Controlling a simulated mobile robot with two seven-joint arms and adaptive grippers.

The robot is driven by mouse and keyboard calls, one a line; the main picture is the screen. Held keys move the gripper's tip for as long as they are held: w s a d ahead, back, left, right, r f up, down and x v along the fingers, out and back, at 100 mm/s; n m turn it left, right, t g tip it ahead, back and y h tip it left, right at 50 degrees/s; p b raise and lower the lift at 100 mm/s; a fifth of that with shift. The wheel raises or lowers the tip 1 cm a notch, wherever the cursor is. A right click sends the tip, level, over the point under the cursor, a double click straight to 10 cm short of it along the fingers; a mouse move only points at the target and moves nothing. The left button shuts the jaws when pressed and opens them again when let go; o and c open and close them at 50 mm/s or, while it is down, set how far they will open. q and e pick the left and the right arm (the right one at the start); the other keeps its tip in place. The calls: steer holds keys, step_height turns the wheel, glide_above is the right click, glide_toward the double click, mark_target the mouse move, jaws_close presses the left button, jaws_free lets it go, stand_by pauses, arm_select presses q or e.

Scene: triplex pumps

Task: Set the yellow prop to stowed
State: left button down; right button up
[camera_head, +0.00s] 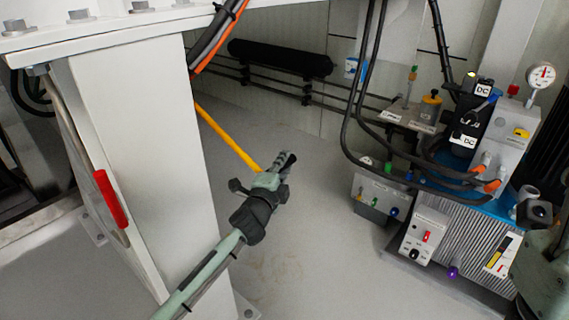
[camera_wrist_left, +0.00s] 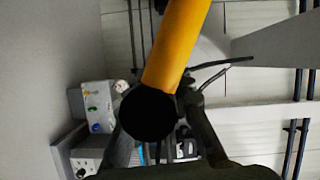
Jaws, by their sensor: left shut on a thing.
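The yellow prop (camera_head: 228,137) is a thin rod. In the head view it slants from behind the white post down to my left gripper (camera_head: 276,172). The left gripper is shut on the prop near its lower end. In the left wrist view the prop (camera_wrist_left: 178,45) runs from the top edge down to a dark round end between the fingers of the gripper (camera_wrist_left: 160,140). The prop's upper end is hidden behind the white post.
The white post (camera_head: 135,150) with a red handle (camera_head: 110,198) stands close left of the arm. A hydraulic unit (camera_head: 450,225) with hoses, knobs and a gauge (camera_head: 541,74) stands at right. Grey floor between is clear.

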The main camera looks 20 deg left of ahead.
arm_select(q)
steer(key=shift+a+f, duration=0.1)
steer(key=shift+f, duration=0.35)
steer(key=c, duration=1.3)
jaws_free()
steer(key=shift+f, duration=0.1)
